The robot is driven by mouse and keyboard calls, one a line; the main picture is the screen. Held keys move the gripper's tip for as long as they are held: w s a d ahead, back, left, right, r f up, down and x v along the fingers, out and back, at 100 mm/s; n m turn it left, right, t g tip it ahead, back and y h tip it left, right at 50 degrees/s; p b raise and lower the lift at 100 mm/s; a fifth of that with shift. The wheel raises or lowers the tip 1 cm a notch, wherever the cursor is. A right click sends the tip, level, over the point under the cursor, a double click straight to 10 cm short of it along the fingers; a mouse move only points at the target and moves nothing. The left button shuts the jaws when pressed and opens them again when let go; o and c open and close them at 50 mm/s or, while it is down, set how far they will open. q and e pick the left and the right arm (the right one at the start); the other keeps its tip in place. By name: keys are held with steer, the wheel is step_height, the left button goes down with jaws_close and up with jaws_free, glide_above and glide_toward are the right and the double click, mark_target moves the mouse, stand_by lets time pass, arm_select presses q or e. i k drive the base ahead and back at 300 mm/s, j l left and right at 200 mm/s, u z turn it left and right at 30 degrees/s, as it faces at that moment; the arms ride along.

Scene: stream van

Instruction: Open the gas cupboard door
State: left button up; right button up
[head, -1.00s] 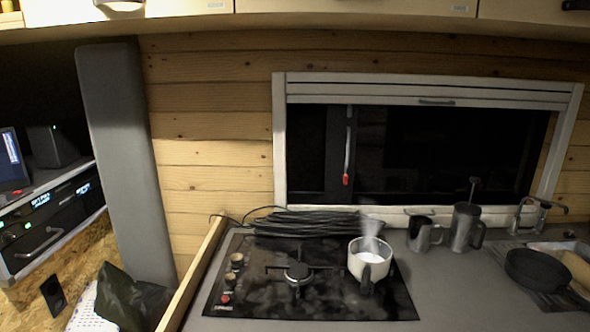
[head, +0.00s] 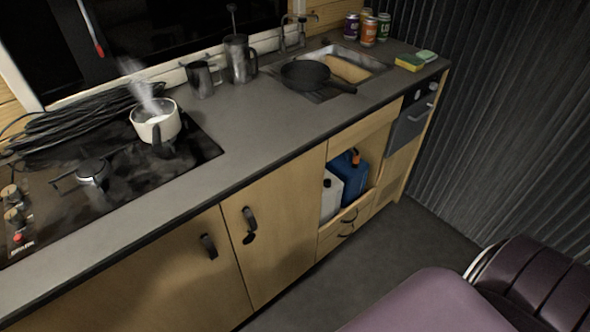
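Two wooden cupboard doors are in the counter front, both shut. The left door (head: 160,285) has a black handle (head: 209,246) near its upper right corner. The right door (head: 287,225) has a black handle (head: 249,218) near its upper left corner and a dark round fitting (head: 249,238) below it. No label shows which one is the gas cupboard. Neither of my grippers is in view.
The grey counter (head: 235,130) bears a hob (head: 120,180) with a steaming white pot (head: 156,128). An open niche right of the doors holds a blue canister (head: 350,178). A purple seat (head: 430,305) stands at lower right. Grey floor (head: 400,240) lies between.

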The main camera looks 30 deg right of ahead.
mark_target(272, 224)
steer(key=z, duration=0.85)
